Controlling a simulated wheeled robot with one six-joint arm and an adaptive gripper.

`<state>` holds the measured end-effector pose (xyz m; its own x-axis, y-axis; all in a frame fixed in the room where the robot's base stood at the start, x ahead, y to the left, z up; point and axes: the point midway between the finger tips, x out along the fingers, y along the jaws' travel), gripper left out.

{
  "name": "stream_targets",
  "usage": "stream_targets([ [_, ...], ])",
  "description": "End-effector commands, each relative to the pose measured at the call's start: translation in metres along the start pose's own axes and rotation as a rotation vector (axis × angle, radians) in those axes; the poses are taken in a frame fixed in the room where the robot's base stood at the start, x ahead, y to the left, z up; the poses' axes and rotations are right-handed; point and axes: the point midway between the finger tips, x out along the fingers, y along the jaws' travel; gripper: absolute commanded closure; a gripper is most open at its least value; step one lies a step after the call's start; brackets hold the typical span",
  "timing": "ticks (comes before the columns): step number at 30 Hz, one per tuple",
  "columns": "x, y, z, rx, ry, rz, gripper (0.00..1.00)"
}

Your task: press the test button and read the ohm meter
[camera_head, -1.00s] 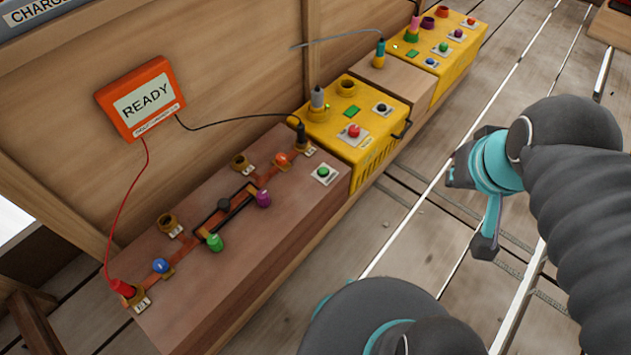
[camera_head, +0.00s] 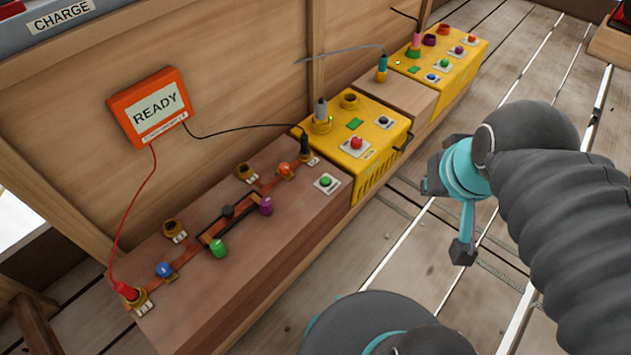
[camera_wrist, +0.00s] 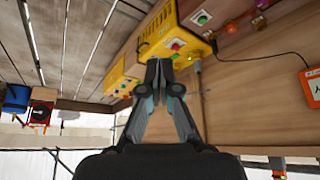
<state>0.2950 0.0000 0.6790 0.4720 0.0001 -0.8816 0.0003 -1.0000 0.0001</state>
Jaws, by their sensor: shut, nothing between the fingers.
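The orange ohm meter (camera_head: 151,107) is on the wooden back wall and its screen reads READY. A red lead and a black lead run from it to the wooden block (camera_head: 255,275). A green button (camera_head: 325,182) on a white plate sits at the block's right end; I cannot read a label marking it as the test button. It also shows in the wrist view (camera_wrist: 202,18), as does part of the meter (camera_wrist: 313,80). My gripper (camera_wrist: 158,65) is shut and empty, apart from the button.
A yellow box (camera_head: 368,172) with a red button (camera_head: 356,143) stands right of the block. Another yellow box (camera_head: 455,80) stands farther back. Coloured plugs and sockets stick up from the block. Plank floor in front of the boxes is mostly clear.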

Motion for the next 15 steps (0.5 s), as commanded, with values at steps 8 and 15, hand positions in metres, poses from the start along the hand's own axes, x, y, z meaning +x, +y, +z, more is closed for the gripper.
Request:
stream_targets([
  [8, 0.005, -0.004, -0.006, 0.016, -0.024, -0.02, 1.0],
  [15, 0.036, -0.029, -0.035, 0.112, -0.157, -0.13, 1.0],
])
